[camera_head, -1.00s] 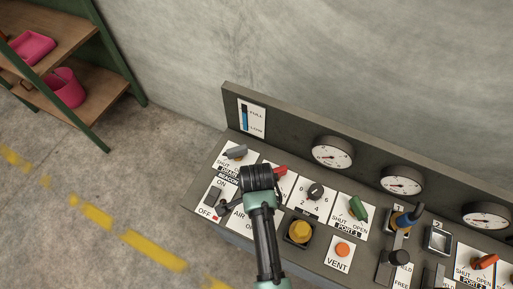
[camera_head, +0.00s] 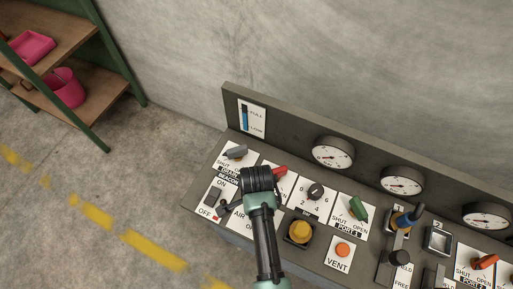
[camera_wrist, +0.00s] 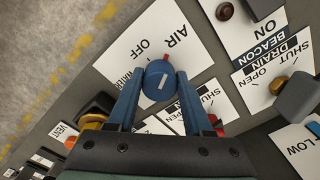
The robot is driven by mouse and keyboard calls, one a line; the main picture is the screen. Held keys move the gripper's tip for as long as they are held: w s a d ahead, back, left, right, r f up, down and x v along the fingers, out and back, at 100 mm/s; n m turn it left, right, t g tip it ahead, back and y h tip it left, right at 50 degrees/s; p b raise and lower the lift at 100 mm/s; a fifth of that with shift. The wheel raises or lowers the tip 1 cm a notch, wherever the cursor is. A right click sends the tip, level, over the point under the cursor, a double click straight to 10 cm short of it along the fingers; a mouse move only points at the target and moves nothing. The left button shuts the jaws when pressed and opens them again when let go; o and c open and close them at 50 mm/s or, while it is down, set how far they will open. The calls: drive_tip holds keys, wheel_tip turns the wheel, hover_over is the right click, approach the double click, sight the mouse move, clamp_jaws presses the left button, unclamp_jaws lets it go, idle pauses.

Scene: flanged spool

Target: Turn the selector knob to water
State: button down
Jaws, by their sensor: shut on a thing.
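My gripper (camera_wrist: 158,82) is shut on the knob, with one blue finger on each side. In the head view my gripper (camera_head: 225,206) is over the panel's left part, and my wrist hides the knob.
Close by on the panel (camera_head: 262,150) are a grey drain handle (camera_head: 236,152), a red handle (camera_head: 280,172), a beacon switch (camera_head: 216,195) and a yellow button (camera_head: 300,231). Gauges (camera_head: 333,152) line the back wall. Open floor lies left.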

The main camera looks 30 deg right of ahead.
drive_tip(key=shift+r+n, duration=0.1)
drive_tip(key=shift+n, duration=0.3)
drive_tip(key=n+p, duration=0.2)
drive_tip(key=n, duration=0.2)
drive_tip(key=shift+s+n+p, duration=0.1)
drive_tip(key=shift+n+p, duration=0.2)
drive_tip(key=shift+p, duration=0.05)
drive_tip(key=n+p, duration=0.2)
drive_tip(key=n, duration=0.4)
drive_tip(key=n+p, duration=0.1)
drive_tip(key=n, duration=0.5)
drive_tip(key=shift+s+d+n, duration=0.1)
drive_tip(key=shift+d+n, duration=0.05)
drive_tip(key=shift+n, duration=0.15)
drive_tip(key=n, duration=0.5)
drive_tip(key=shift+d+n+p, duration=0.1)
drive_tip(key=shift+n+p, duration=0.2)
drive_tip(key=shift+n, duration=0.1)
drive_tip(key=shift+c, duration=1.5)
unclamp_jaws()
